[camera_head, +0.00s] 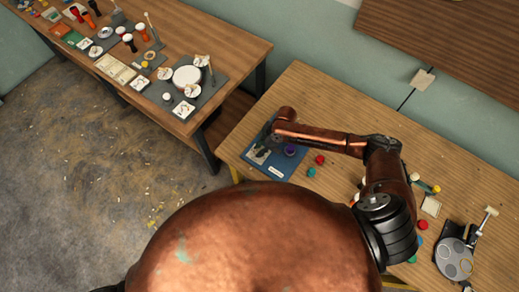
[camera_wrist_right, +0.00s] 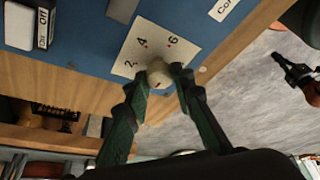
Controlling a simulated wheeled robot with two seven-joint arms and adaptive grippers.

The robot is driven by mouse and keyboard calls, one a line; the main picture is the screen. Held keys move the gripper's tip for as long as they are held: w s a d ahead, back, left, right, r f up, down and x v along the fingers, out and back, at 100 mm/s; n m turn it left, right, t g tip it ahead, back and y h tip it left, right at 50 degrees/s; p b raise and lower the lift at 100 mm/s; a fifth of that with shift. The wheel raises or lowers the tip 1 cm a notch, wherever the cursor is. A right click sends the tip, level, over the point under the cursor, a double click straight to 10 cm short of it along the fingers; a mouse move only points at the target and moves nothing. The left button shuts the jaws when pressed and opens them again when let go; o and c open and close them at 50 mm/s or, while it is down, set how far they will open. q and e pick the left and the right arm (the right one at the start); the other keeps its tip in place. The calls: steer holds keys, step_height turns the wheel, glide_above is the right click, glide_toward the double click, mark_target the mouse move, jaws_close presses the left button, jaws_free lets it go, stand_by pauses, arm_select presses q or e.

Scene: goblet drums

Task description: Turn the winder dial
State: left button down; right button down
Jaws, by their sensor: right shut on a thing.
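The winder dial (camera_wrist_right: 159,74) is a small pale round knob with a small red mark. It sits on a white card (camera_wrist_right: 130,55) marked 2, 4 and 6, on a blue panel (camera_wrist_right: 85,40). My right gripper (camera_wrist_right: 160,80) has its dark green fingers shut on the dial, one on each side. In the head view the blue panel (camera_head: 285,167) lies at the left end of the right table, under my right arm. My right fingers are small and dark there, and the dial is hard to make out. My left gripper does not show clearly in either view.
A switch block (camera_wrist_right: 44,28) marked On and Off sits on the panel. In the head view a purple round part (camera_head: 290,150) is on the panel. Red (camera_head: 320,160) and teal (camera_head: 311,172) pieces lie beside it. A grey device (camera_head: 455,258) stands farther right.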

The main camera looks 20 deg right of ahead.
steer(key=shift+r+p, duration=0.1)
steer(key=shift+p, duration=0.25)
steer(key=shift+s+m+p, duration=0.1)
steer(key=shift+m+p, duration=0.5)
steer(key=shift+p, duration=0.05)
steer(key=m+t+p, duration=0.1)
steer(key=m+p, duration=0.2)
steer(key=m+t+h+p, duration=0.1)
steer(key=m+p, duration=0.2)
steer(key=p, duration=0.1)
steer(key=shift+s+a+r+p, duration=0.1)
steer(key=shift+s+a+p, duration=0.1)
steer(key=shift+p, duration=0.1)
steer(key=shift+m+t+h+p, duration=0.4)
steer(key=shift+m+t+p, duration=0.2)
steer(key=shift+m+p, duration=0.55)
arm_select(q)
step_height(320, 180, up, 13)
steer(key=p, duration=0.1)
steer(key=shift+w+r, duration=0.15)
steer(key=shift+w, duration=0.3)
arm_select(e)
steer(key=shift+a+m+h, duration=0.1)
steer(key=shift+m+h, duration=0.2)
steer(key=shift+m, duration=0.85)
steer(key=shift+f, duration=0.2)
